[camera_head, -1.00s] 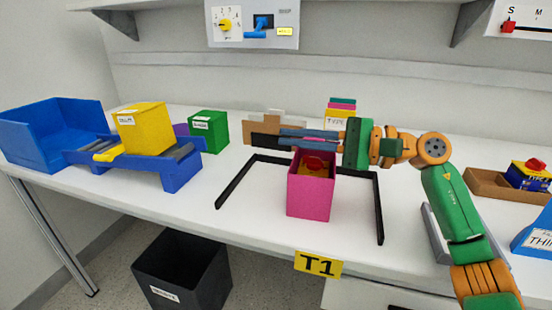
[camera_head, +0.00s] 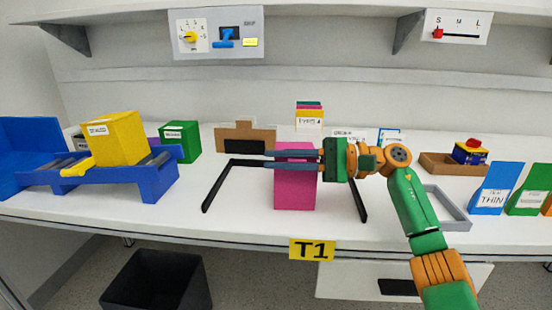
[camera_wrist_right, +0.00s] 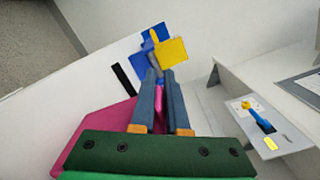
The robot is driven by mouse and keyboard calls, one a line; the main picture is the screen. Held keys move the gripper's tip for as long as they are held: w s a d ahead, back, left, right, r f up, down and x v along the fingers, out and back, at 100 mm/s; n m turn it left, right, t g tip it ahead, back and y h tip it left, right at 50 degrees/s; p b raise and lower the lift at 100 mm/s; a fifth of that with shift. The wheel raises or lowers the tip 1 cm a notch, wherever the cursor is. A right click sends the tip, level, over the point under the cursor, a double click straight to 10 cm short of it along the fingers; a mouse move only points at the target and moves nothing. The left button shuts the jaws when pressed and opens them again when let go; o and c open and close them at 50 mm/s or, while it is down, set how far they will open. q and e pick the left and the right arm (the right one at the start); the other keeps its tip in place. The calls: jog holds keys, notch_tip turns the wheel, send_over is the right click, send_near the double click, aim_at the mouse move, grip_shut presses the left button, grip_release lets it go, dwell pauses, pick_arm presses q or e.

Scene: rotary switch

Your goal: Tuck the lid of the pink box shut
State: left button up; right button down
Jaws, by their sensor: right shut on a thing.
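The pink box (camera_head: 295,190) stands upright on the white table inside a black U-shaped frame (camera_head: 212,190). My right gripper (camera_head: 270,158) reaches across its top from the right, fingers level. Pink lid material (camera_head: 297,146) shows above and between the fingers. In the right wrist view, the right gripper (camera_wrist_right: 159,76) is shut on a thin pink edge of the lid (camera_wrist_right: 158,97). A wider pink face of the box (camera_wrist_right: 95,135) shows at the left there. The box's inside is hidden in both views. My left gripper is not in view.
A yellow box (camera_head: 113,140) sits on a blue roller stand (camera_head: 150,185) at the left, with a green box (camera_head: 180,142) behind. A cardboard piece (camera_head: 246,138) stands behind the frame. A grey tray (camera_head: 450,208) lies at the right. The table front is clear.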

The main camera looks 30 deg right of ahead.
aim_at(306, 160)
jog(key=shift+f, duration=0.1)
jog(key=c, duration=1)
grip_release()
jog(key=shift+d, duration=0.1)
jog(key=v, duration=0.6)
jog(key=shift+s+d, duration=0.1)
jog(key=shift+d, duration=0.2)
jog(key=shift+s+d, duration=0.15)
jog(key=shift+d, duration=0.05)
